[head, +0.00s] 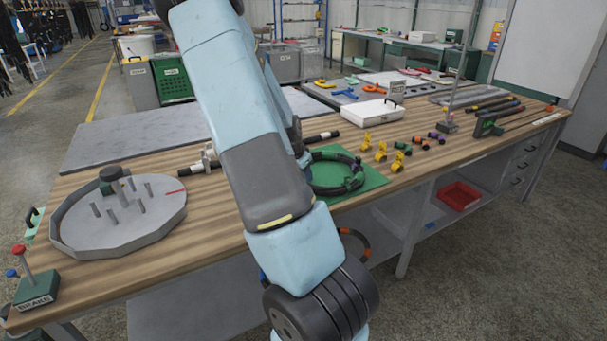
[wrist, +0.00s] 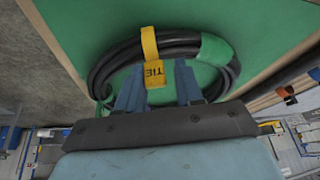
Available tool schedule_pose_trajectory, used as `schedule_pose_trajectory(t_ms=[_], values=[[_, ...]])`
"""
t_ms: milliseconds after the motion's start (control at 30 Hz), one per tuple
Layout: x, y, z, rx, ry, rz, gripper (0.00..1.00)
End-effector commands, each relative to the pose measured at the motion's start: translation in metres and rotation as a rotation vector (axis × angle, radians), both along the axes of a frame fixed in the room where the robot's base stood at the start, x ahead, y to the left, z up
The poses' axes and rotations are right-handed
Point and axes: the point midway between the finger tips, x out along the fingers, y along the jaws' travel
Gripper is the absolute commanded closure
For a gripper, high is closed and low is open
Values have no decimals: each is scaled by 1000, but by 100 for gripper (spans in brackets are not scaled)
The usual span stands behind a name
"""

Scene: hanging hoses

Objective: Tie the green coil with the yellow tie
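The coil is a dark hose ring with a green section (wrist: 215,49), lying on a green mat. In the head view, the coil (head: 336,154) shows partly behind my arm. In the wrist view, a yellow tie (wrist: 149,42) with a "TIE" label crosses over the coil's near-left band; whether it closes underneath is hidden. My gripper (wrist: 158,68) has its two blue fingers apart at the coil, with the tie's label between them, close to the left finger and a gap to the right one. The head view hides the gripper behind my arm.
Several yellow ties (head: 381,152) stand right of the mat (head: 373,180), with orange and purple ones beyond. A white case (head: 372,111) is behind them. A grey pegged tray (head: 120,238) and a BRAKE block (head: 37,290) are at the left. A red bin (head: 459,196) is on the lower shelf.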

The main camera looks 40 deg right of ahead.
Motion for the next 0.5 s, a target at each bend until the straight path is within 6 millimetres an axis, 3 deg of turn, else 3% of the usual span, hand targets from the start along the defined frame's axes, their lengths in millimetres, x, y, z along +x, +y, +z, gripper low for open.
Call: schedule_pose_trajectory(t_ms=[33, 167, 500], values=[[-15, 6, -16, 19, 39, -9, 48], [-16, 6, -15, 18, 39, -10, 48], [-16, 16, 9, 14, 29, -4, 48]])
